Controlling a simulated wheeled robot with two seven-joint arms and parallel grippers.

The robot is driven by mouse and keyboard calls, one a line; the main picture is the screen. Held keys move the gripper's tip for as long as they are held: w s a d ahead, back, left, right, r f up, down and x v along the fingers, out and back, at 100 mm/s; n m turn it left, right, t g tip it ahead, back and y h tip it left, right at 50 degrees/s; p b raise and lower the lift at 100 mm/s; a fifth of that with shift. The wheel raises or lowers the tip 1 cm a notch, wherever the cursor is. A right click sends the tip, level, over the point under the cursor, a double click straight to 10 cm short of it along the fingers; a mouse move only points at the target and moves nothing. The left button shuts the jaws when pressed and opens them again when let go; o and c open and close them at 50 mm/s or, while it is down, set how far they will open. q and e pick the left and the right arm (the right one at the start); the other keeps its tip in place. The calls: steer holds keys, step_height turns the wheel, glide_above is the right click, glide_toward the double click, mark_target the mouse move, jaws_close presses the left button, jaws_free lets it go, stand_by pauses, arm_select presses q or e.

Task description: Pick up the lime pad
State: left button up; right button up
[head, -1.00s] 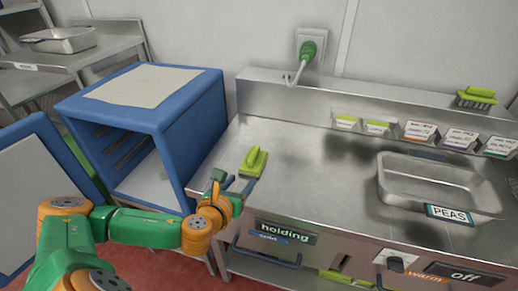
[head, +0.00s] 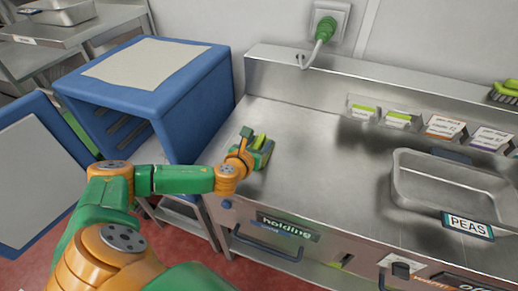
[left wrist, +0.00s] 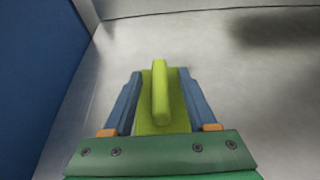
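The lime pad (left wrist: 160,95) is a yellow-green block with a raised handle along its top. It sits on the steel counter (head: 310,165) near its left end. In the head view, the pad (head: 260,141) is partly hidden by my left gripper (head: 257,150), which is down at it. In the left wrist view, the blue fingers of my left gripper (left wrist: 159,90) stand one on each side of the pad, apart from its handle. The gripper looks open. Whether the fingers touch the pad's lower sides cannot be told. My right gripper is not in view.
A blue open-fronted box (head: 150,85) stands just left of the counter. A steel pan (head: 450,190) labelled PEAS sits to the right. Small label cards (head: 397,119) and a green brush (head: 507,92) line the back ledge. The counter's middle is clear.

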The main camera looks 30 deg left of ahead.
arm_select(q)
steer(key=shift+s+r, duration=0.1)
jaws_close()
stand_by(1.2)
